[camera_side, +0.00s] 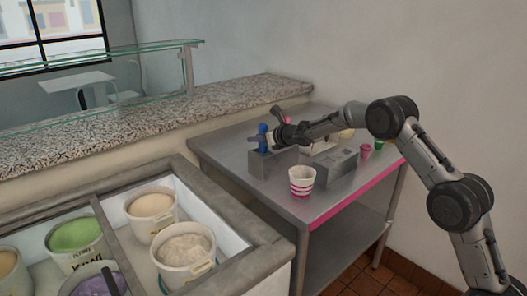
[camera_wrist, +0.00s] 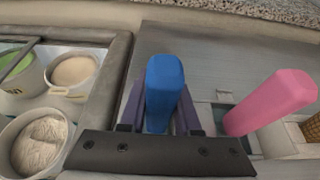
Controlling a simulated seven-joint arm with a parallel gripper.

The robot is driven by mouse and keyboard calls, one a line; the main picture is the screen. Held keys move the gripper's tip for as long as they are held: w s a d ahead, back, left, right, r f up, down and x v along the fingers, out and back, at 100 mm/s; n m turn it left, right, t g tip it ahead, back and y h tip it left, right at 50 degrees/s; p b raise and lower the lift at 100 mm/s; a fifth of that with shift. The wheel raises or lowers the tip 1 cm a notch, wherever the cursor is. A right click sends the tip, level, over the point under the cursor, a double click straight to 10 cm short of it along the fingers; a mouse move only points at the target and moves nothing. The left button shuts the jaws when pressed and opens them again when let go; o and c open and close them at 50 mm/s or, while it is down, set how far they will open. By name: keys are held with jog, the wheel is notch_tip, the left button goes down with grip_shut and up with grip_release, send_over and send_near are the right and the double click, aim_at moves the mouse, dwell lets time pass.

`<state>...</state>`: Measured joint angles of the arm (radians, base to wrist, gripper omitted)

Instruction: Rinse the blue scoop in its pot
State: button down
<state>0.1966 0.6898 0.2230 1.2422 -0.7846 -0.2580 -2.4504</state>
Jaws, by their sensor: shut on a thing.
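The blue scoop's handle (camera_side: 262,138) stands upright above a steel pot (camera_side: 262,166) on the metal counter. The scoop's lower end is hidden, so I cannot tell how deep it sits in the pot. My gripper (camera_side: 270,140) comes in from the right, nearly level, and is shut on the blue scoop's handle. In the wrist view the blue handle (camera_wrist: 164,90) is between the two dark fingers (camera_wrist: 160,112).
A pink handle (camera_wrist: 272,102) stands close to the right of my gripper in the wrist view. A striped paper cup (camera_side: 302,182) stands in front; a steel box (camera_side: 337,167) is to its right. Freezer tubs (camera_side: 183,250) lie left. A granite ledge (camera_side: 150,125) runs behind.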

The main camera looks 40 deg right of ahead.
jog(key=shift+r, duration=0.1)
dwell(0.3)
notch_tip(320, 180, up, 11)
dwell(1.3)
jog(key=c, duration=1.2)
grip_release()
grip_shut()
